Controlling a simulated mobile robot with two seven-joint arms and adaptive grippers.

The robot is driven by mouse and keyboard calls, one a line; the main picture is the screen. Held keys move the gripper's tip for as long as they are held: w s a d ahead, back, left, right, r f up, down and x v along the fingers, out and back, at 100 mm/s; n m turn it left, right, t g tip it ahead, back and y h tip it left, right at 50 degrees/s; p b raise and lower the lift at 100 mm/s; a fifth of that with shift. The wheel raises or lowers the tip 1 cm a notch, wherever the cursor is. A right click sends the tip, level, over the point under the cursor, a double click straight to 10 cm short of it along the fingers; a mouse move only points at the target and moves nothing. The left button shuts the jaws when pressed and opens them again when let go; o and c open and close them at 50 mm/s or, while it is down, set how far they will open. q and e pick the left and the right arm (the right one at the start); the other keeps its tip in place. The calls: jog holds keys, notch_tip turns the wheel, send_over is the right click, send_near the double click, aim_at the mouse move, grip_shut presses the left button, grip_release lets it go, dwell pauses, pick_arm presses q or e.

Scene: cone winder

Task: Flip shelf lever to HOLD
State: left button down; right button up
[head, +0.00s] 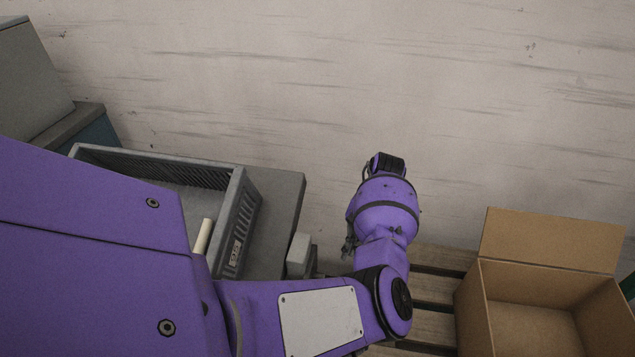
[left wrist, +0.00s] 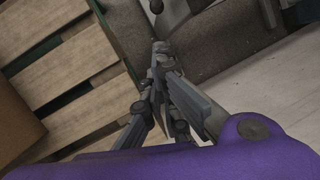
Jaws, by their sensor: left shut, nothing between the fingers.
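My left gripper (left wrist: 160,52) reaches up the middle of the left wrist view, its dark fingers shut and empty. In the head view it is mostly hidden behind my purple wrist. I cannot tell which knob, if either, is the shelf lever, and no HOLD mark is readable. My right gripper is not in view.
A grey crate (head: 238,215) with a pale tube (head: 203,237) stands on a grey surface (head: 285,190) at left. A light grey block (head: 299,250) is at that surface's edge.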

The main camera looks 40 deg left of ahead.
pick_arm(q)
jog(key=shift+w+a, duration=0.2)
jog(key=shift+d+r, duration=0.1)
jog(key=s+d+b+x, duration=0.1)
jog(key=s+x, duration=0.1)
jog(key=x, duration=1.1)
jog(key=shift+s+r, duration=0.35)
jog(key=shift+r, duration=0.05)
jog(key=shift+a, duration=0.1)
jog(key=shift+a, duration=0.1)
